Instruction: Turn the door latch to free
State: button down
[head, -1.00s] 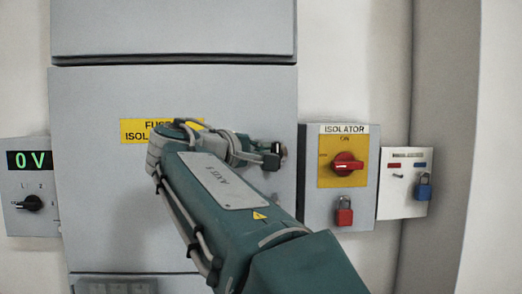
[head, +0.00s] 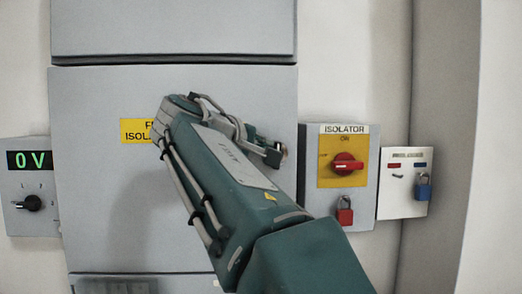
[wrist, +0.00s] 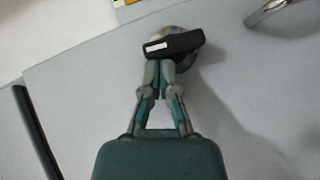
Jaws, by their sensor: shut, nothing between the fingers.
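The door latch is a black handle (wrist: 176,44) with a white mark, on a round metal base fixed to the grey door (wrist: 90,85). In the wrist view the handle lies nearly level across the picture, its right end slightly higher. My gripper (wrist: 160,66) is shut and empty, with its fingertips together just below the handle's left half. They look touching or very close; I cannot tell which. In the head view my gripper (head: 272,155) is at the right edge of the grey door (head: 100,200), and the latch is mostly hidden behind it.
Right of the door is an isolator box (head: 310,190) with a red rotary switch (head: 347,163) and red padlock (head: 344,212). Beyond it is a white panel with a blue padlock (head: 423,188). A meter reading 0 V (head: 30,160) is left. A metal bar (wrist: 268,11) shows top right.

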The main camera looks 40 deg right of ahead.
aim_at(283, 140)
jog(key=shift+s+d+r+m+y, duration=0.15)
jog(key=shift+d+m+y, duration=0.05)
jog(key=shift+m+y, duration=0.4)
jog(key=shift+s+d+r+m+y, duration=0.1)
jog(key=shift+d+r+m+y, duration=0.1)
jog(key=shift+m+y, duration=0.35)
dwell(1.6)
jog(key=shift+s+d+t+y, duration=0.15)
jog(key=shift+t+y, duration=0.15)
jog(key=shift+y, duration=0.25)
jog(key=shift+s+d+r+m+y, duration=0.1)
jog(key=shift+d+r+m+y, duration=0.1)
jog(key=shift+m+y, duration=0.4)
jog(key=shift+s+d+m+t+y, duration=0.2)
jog(key=shift+d+m+t+y, duration=0.25)
jog(key=shift+y, duration=0.45)
jog(key=shift+s+d+m+t+y, duration=0.25)
jog(key=shift+m+t+y, duration=0.35)
jog(key=shift+y, duration=0.3)
jog(key=shift+d+f, duration=0.1)
jog(key=shift+s+d+f, duration=0.15)
jog(key=shift+d, duration=0.05)
jog(key=v, duration=0.7)
jog(key=shift+a, duration=0.15)
jog(key=shift+s, duration=0.1)
